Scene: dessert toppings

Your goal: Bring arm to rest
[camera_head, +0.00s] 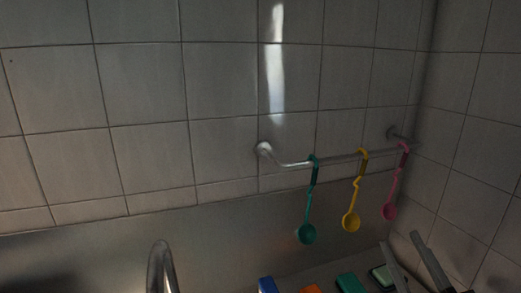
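Two slim grey bars slant up from the bottom right edge of the head view. They look like the fingers of my gripper (405,243). They stand apart with a gap between them, and nothing shows held in the gap. Their bases and the rest of my arm are cut off or too dark to make out.
A metal rail (290,164) on the tiled wall holds hanging teal (307,233), yellow (351,221) and pink (389,211) spoons. A curved metal faucet (161,255) rises at bottom left. Blue (267,285), orange (311,289) and green (350,283) items show along the bottom edge.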

